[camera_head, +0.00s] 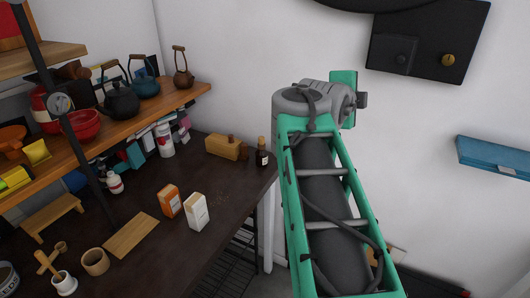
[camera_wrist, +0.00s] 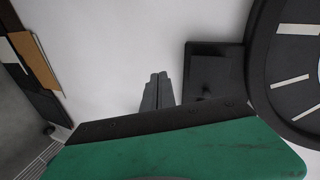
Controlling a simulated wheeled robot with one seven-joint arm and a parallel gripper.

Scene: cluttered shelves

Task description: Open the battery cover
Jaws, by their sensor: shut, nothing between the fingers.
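A black panel (camera_head: 428,28) hangs on the white wall at the upper right in the head view. A small raised black square (camera_head: 394,52) and a round brass knob (camera_head: 448,60) are on it. I cannot tell for sure whether that square is the battery cover. In the wrist view, a black panel with a raised square (camera_wrist: 212,74) shows right of my gripper (camera_wrist: 156,76). My gripper's grey fingers are shut together and empty, pointing toward bare wall just left of the panel. In the head view, my gripper (camera_head: 362,100) is below and left of the panel.
A large round black clock (camera_wrist: 290,70) is right of the panel in the wrist view. A blue box (camera_head: 494,158) is on the wall at right. At left, a wooden shelf (camera_head: 125,110) holds teapots above a dark counter (camera_head: 150,190) with bottles and cartons.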

